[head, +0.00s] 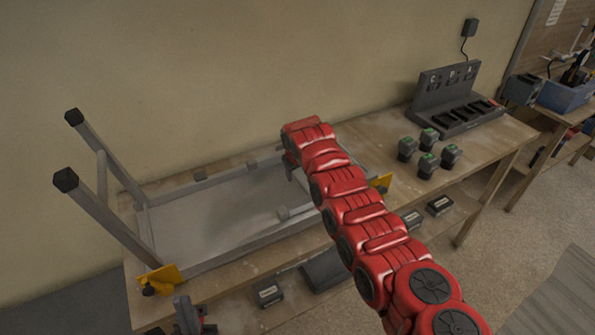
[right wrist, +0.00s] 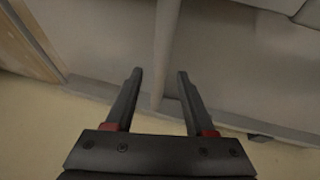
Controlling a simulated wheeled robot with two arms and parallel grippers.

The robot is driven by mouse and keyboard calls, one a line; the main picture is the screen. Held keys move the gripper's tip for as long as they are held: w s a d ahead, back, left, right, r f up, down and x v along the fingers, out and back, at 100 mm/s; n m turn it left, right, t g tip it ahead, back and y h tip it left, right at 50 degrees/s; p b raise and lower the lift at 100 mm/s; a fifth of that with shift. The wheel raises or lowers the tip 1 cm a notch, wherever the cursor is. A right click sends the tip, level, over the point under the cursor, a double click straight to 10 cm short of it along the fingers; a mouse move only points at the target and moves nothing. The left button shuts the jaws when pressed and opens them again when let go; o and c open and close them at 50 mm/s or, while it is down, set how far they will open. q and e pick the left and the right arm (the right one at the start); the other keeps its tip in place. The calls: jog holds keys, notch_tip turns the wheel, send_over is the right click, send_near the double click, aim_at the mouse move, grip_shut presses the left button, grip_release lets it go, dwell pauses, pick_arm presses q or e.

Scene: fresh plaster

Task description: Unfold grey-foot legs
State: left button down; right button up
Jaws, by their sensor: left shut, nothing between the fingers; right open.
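A folding table lies upside down, its pale underside (head: 215,228) facing up. At its left end a pair of metal legs (head: 122,178) stands up at a slant, with dark feet (head: 66,180). The right end is mostly covered by my red right arm, so the other legs are largely hidden. In the right wrist view my right gripper (right wrist: 159,76) is open, with a pale grey tube (right wrist: 166,45) running between its fingers. Whether the fingers touch it I cannot tell.
The wooden bench (head: 440,172) carries the table. Yellow brackets (head: 163,276) sit at its corners. Several green-topped batteries (head: 428,140) and a dark charger (head: 455,105) stand to the right. Black cases (head: 268,293) lie on the lower shelf. A wall rises behind.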

jog(key=shift+w+f, duration=0.2)
jog(key=shift+f, duration=0.35)
grip_shut()
dwell(1.3)
